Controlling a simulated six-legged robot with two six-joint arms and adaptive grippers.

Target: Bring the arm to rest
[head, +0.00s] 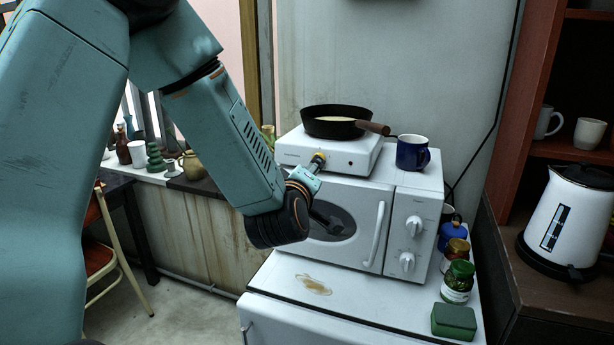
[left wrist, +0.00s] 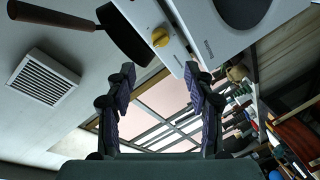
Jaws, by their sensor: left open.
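My left gripper (head: 314,168) is in front of the white hotplate (head: 345,158), near its yellow knob (head: 320,155). The arm comes in from the left and bends down to the wrist in front of the microwave. In the left wrist view the two dark fingers of the gripper (left wrist: 160,72) stand apart with nothing between them. The yellow knob (left wrist: 160,37) shows beyond the fingertips, and I see no contact. My right gripper is not in view.
A black pan (head: 337,122) sits on the hotplate, which stands on the microwave (head: 360,235). A blue mug (head: 412,153) is beside it. Jars (head: 457,282) and a green box (head: 454,321) line the right edge below. A kettle (head: 566,220) stands at right. The floor at left is partly clear.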

